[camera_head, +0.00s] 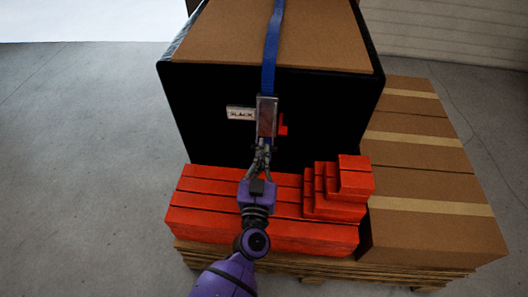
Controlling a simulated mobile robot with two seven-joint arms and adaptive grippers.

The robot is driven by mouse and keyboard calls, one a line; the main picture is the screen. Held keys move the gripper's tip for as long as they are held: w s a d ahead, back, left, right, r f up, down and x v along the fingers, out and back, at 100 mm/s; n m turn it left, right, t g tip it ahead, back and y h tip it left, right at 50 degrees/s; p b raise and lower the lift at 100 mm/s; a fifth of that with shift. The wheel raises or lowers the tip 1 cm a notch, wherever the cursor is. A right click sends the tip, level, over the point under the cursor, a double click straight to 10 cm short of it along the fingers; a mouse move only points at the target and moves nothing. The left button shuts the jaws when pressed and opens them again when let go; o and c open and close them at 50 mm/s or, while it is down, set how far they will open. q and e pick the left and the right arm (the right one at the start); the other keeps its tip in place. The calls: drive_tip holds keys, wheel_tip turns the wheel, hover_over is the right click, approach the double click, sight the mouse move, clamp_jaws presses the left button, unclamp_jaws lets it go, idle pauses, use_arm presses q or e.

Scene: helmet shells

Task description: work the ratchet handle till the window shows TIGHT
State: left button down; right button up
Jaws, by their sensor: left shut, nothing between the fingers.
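The ratchet handle (266,116) is a grey metal frame on the blue strap (270,50), against the front of a black crate (200,100). The window (241,113), a small white plate left of the ratchet, appears to read SLACK. My left gripper (262,147) is shut and empty, its fingertips at the lower end of the handle. I cannot tell whether they touch it. A small red part (283,126) shows just right of the ratchet. My right gripper is not in view.
Red slatted blocks (200,205) lie below the crate, with a red stepped stack (340,185) close to the right of my gripper. Taped cardboard boxes (430,175) stand on the right. All rest on a wooden pallet (330,268). The grey floor at left is clear.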

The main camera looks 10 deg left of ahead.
use_arm(q)
drive_tip(key=shift+w+f, duration=0.5)
drive_tip(key=shift+w, duration=0.15)
